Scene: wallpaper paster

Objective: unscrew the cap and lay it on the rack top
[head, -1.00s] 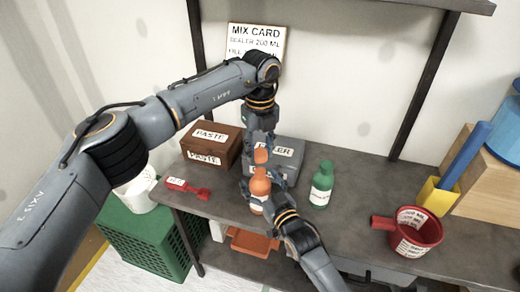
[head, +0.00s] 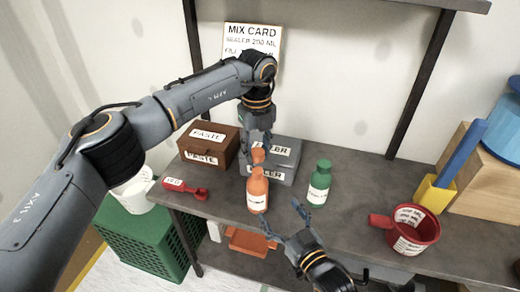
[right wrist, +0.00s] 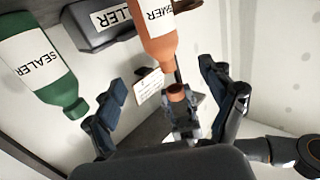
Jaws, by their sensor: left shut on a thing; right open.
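The orange bottle (head: 257,190) stands upright on the grey worktop (head: 340,235). Its orange cap (head: 258,155) is just above the neck, and the right wrist view shows the cap (right wrist: 176,91) apart from the bottle (right wrist: 158,35). My left gripper (head: 258,145) is shut on the cap from above; it also shows in the right wrist view (right wrist: 184,118). My right gripper (head: 284,220) is open and empty, in front and to the right of the bottle. I cannot tell which surface is the rack top.
A green sealer bottle (head: 319,183) stands to the right. A grey box (head: 288,168) and a brown paste box (head: 209,146) stand behind. A red scoop (head: 185,188) lies left, and a red pot (head: 413,236) stands right. Bare worktop lies between green bottle and pot.

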